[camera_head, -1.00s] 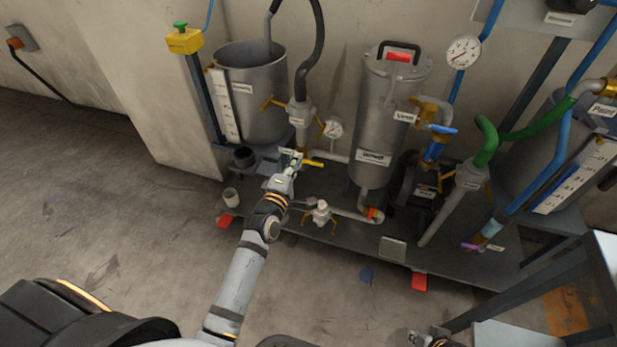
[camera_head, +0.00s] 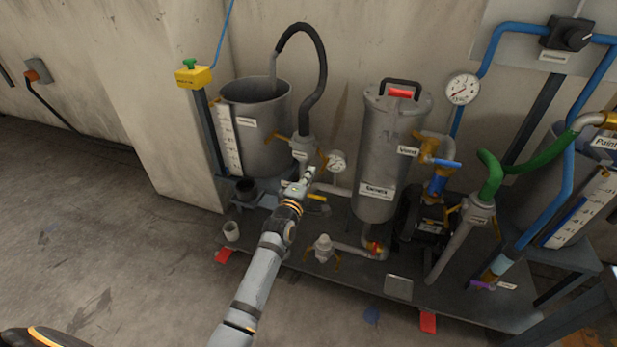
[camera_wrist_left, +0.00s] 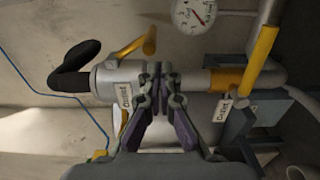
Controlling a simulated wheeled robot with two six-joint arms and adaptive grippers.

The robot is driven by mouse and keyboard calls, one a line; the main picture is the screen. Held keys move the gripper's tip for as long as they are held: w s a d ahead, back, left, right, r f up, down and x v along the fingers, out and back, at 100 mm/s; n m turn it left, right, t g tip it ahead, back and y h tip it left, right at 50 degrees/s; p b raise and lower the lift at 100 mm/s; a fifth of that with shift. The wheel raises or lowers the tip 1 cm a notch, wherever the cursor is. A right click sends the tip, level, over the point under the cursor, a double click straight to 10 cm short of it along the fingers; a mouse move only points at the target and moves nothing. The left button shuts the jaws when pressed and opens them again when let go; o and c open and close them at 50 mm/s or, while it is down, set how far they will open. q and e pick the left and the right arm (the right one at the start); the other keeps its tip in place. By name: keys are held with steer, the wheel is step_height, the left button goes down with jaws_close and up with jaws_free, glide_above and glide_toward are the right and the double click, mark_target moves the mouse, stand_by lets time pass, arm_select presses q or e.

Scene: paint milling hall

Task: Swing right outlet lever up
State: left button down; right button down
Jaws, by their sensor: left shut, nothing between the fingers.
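My left gripper (camera_head: 309,172) is shut and empty. In the left wrist view its fingertips (camera_wrist_left: 160,72) are close in front of a grey pipe, between two yellow-levered fittings; contact cannot be told. Both carry tags that seem to read "Outlet". The fitting on the right in that view has a yellow lever (camera_wrist_left: 261,52) pointing up in the picture; it seems to be the yellow lever (camera_head: 317,198) just below the gripper in the head view. The other fitting (camera_head: 301,147), with orange levers, sits above, under the black hose. Which lever the task calls right is unclear. My right gripper is out of view.
A small gauge (camera_head: 336,161) sits close right of my gripper. An open grey tank (camera_head: 262,120) stands behind left, a lidded cylinder (camera_head: 383,150) to the right. A capped fitting (camera_head: 323,248) is below. The floor at left is clear.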

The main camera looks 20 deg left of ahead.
arm_select(q)
steer(key=shift+d+r+p, duration=0.1)
steer(key=shift+d+p, duration=0.4)
steer(key=shift+d, duration=0.25)
steer(key=shift+s+d+r+p, duration=0.1)
steer(key=shift+d+r+p, duration=0.15)
steer(key=shift+d+p, duration=0.45)
